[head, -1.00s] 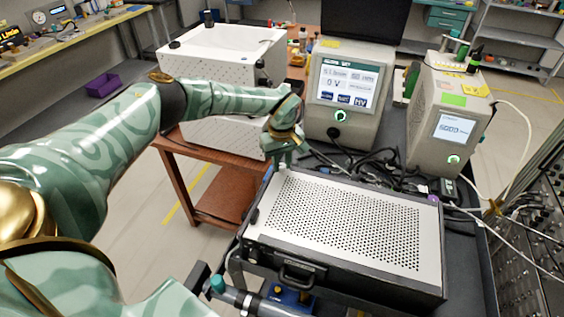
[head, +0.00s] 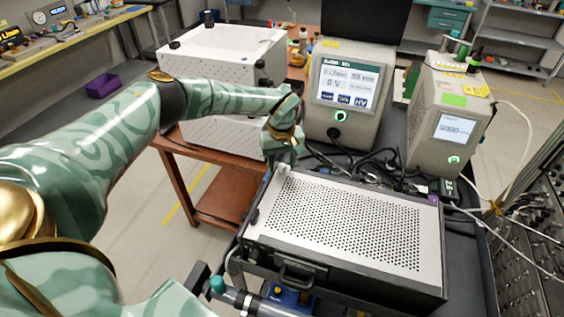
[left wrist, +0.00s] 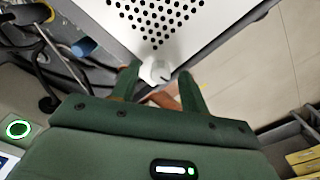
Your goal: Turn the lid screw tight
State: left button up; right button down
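The flat box's light perforated lid (head: 345,222) lies closed on its dark body at the front. The lid screw (head: 283,171) is a small pale knob at the lid's back left corner. In the left wrist view the white screw (left wrist: 155,70) sits at the corner of the lid (left wrist: 175,20). My left gripper (head: 282,160) is right above that corner. In the left wrist view its two green fingers (left wrist: 158,78) are apart, one on each side of the screw, with gaps showing. The head view hides most of the fingertips. My right gripper is not in view.
A grey unit with a screen (head: 347,90) and a smaller display unit (head: 450,120) stand behind the box. Dark cables (head: 375,165) run between them and the box. A white box (head: 225,55) sits on a brown trolley at the back left. Open floor lies left.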

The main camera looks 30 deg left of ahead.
aim_at(282, 165)
pick_arm(q)
notch_tip(282, 165, up, 16)
jog(key=p, duration=0.2)
dwell(0.4)
dwell(0.5)
